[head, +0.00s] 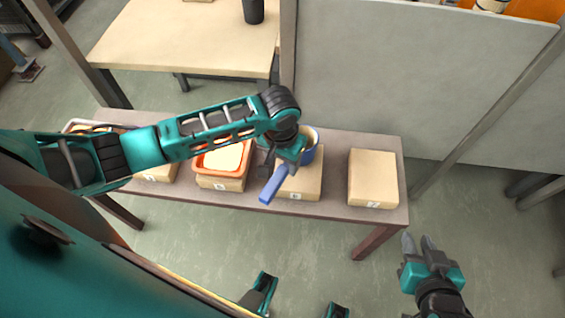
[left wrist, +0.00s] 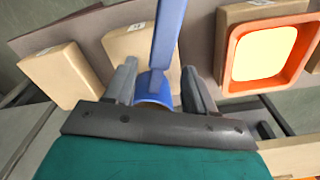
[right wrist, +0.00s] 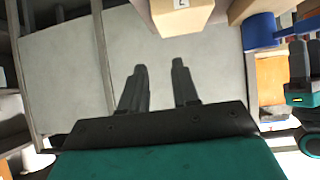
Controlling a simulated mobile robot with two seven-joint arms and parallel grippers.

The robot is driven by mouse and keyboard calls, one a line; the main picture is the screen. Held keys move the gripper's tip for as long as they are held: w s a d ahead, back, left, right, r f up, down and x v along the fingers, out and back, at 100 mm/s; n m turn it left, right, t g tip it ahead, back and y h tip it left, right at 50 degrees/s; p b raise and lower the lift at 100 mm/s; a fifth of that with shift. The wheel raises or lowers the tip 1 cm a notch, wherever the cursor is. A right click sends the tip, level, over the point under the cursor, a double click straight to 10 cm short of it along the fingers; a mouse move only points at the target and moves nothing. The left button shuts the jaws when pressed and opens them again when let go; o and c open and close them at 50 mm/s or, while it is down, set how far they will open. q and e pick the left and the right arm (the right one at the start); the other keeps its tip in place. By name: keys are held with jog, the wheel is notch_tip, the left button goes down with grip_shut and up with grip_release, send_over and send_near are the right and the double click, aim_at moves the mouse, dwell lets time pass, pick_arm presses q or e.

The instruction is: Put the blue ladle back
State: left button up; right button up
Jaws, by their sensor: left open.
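The blue ladle (head: 274,189) is at the box (head: 308,186) second from the right on the bench, its handle pointing toward the bench's front edge. Its round bowl (head: 312,142) is partly hidden behind my left gripper (head: 290,152). In the left wrist view, the ladle handle (left wrist: 168,40) and the bowl (left wrist: 153,90) lie between the open fingers of my left gripper (left wrist: 158,70). There is a gap beside the bowl, and I cannot tell whether a finger touches it. My right gripper (head: 420,241) is off the bench's right end, with its fingers (right wrist: 160,70) apart and empty.
An orange-rimmed tray (head: 203,170) sits on a box left of the ladle. A bare box (head: 374,178) stands at the bench's right end. Behind the bench (head: 337,196) are a grey panel (head: 400,75) and a wooden table (head: 175,45) with a dark cup (head: 254,10).

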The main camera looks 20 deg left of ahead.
pick_arm(q)
notch_tip(320, 180, up, 9)
jog(key=p, duration=0.2)
jog(key=m+t+h, duration=0.1)
jog(key=t+h, duration=0.1)
jog(key=t, duration=0.8)
send_over(259, 196)
jog(key=f, duration=0.6)
jog(key=shift+d+f, duration=0.2)
jog(key=shift+a, duration=0.2)
pick_arm(e)
jog(key=shift+s+d+r+h, duration=0.3)
jog(key=shift+d+r, duration=0.1)
jog(key=shift+r, duration=0.2)
pick_arm(q)
jog(key=shift+r, duration=0.1)
jog(key=shift+r+p, duration=0.3)
jog(key=shift+r, duration=0.05)
pick_arm(e)
jog(key=shift+r, duration=0.4)
